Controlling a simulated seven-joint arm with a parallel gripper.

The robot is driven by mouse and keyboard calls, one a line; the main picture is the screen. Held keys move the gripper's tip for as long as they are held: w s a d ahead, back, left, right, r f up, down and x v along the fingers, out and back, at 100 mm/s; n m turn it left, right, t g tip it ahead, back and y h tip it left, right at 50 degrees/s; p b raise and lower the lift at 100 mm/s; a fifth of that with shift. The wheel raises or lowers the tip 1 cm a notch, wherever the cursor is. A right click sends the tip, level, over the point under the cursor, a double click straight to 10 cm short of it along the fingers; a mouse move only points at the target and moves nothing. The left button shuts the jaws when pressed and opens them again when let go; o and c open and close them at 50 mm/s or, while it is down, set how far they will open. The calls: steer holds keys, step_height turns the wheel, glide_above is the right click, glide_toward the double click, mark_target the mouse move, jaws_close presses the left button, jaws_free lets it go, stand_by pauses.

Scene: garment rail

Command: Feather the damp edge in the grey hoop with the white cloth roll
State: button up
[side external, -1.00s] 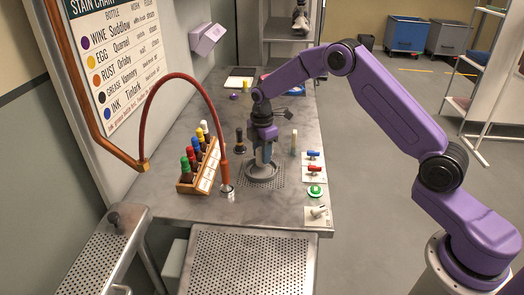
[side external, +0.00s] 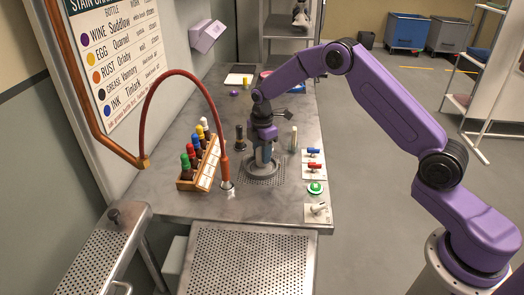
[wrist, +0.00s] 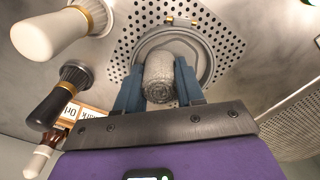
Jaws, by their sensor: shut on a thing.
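The grey hoop (side external: 262,178) lies on the perforated patch of the worktop. My gripper (side external: 263,156) points down inside it. In the wrist view, the white cloth roll (wrist: 160,78) sits between the two blue fingers of my gripper (wrist: 160,88), which are shut on it. The roll's end is over the inside of the hoop (wrist: 207,58), which shows as a ring around it.
A wooden rack (side external: 207,164) of bottles with coloured caps stands left of the hoop. A red hose (side external: 188,76) arches to a nozzle beside it. Switches (side external: 313,167) and a green button (side external: 315,188) line the right edge.

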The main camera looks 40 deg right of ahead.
steer(key=shift+f, duration=0.15)
steer(key=shift+w+a, duration=0.25)
steer(key=shift+a, duration=0.2)
steer(key=shift+a, duration=0.15)
steer(key=shift+s+a, duration=0.1)
steer(key=shift+a, duration=0.45)
steer(key=shift+s, duration=0.1)
